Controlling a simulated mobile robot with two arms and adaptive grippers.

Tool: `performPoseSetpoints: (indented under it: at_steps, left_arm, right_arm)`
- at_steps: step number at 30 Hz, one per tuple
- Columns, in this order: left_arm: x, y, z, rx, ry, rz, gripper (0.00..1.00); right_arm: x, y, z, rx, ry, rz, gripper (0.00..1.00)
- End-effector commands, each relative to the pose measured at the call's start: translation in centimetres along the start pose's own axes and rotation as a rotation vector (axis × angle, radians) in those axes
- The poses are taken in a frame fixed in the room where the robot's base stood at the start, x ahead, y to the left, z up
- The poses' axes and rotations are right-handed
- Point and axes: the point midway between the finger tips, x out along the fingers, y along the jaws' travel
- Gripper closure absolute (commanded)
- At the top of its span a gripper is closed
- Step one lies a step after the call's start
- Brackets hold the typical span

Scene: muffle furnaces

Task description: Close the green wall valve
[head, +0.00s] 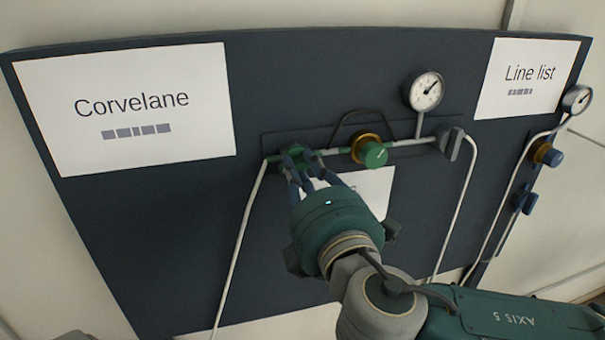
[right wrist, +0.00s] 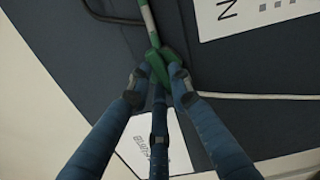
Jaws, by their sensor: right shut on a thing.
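The green wall valve (head: 290,155) sits at the left end of a short pipe run on the dark wall panel. My right gripper (head: 302,168) reaches up to it from below, with its blue fingers around the green handle. In the right wrist view the green valve handle (right wrist: 156,62) shows between the fingertips of my right gripper (right wrist: 157,80), which is shut on it. The fingers partly hide the handle, and its exact angle to the pipe is hard to tell. My left gripper is not in view.
Right of the valve are a green knob (head: 374,154) on a brass body, a round gauge (head: 425,91) and a dark grey valve (head: 450,142). A blue knob (head: 551,156) and blue valve (head: 524,200) are at far right. A white hose (head: 241,237) hangs below the green valve.

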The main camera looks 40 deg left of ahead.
Motion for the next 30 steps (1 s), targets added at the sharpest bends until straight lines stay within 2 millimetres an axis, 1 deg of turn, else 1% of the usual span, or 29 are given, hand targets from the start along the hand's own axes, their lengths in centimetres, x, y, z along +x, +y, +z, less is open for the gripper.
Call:
performPoseSetpoints:
  at_steps: [1, 6, 30]
  left_arm:
    - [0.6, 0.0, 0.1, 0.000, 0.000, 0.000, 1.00]
    - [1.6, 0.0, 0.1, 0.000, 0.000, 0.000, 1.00]
    - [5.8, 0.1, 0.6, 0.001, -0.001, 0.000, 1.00]
  right_arm:
    - [0.0, -0.3, -0.1, -0.039, -0.001, 0.000, 1.00]
    - [0.0, -0.4, -0.2, -0.200, -0.001, -0.001, 1.00]
    - [0.0, -0.5, -0.5, -0.962, -0.001, -0.001, 1.00]
